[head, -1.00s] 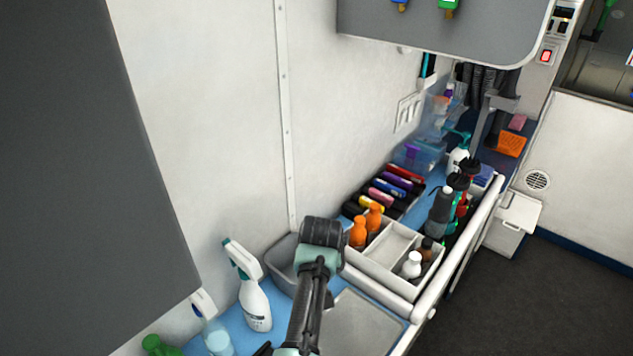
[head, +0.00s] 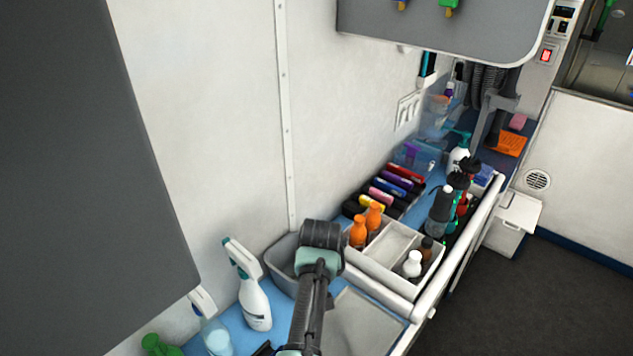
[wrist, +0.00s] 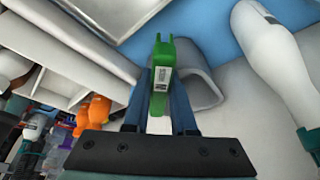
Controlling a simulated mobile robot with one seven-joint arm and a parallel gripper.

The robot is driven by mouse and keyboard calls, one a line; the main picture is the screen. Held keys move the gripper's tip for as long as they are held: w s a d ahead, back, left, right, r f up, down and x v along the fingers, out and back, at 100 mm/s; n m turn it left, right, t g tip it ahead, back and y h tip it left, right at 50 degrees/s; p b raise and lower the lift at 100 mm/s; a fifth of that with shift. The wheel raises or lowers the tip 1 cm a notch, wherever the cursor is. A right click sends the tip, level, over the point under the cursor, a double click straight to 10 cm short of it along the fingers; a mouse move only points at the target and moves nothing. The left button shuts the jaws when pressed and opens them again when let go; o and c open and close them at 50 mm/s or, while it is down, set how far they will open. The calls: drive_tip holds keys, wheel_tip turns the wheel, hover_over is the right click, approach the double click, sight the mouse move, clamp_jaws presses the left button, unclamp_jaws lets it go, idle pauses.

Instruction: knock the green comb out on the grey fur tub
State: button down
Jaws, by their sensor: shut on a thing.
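The green comb (wrist: 163,62) is in my gripper (wrist: 161,78), its green end sticking out beyond the blue fingers in the wrist view. My gripper is shut on it. The grey fur tub (wrist: 206,90) shows behind and to the right of the comb in the wrist view, partly covered by the comb and fingers. Whether the comb touches the tub's rim I cannot tell. In the head view the tub (head: 279,262) stands on the blue counter against the wall. My wrist hides its right part, and the comb and fingers are hidden there.
A white spray bottle (head: 254,298) stands close to the tub's left. A white divided caddy (head: 398,284) with orange and white bottles stands to its right. A grey tray (head: 362,325) lies in front. A large grey panel (head: 75,180) fills the left of the head view.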

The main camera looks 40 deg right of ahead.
idle(0.4)
drive_tip(key=shift+r+p, duration=1)
drive_tip(key=shift+f+b, duration=0.55)
drive_tip(key=shift+f, duration=0.5)
idle(0.8)
drive_tip(key=shift+r, duration=0.1)
drive_tip(key=shift+r+p, duration=2.8)
drive_tip(key=shift+r, duration=0.15)
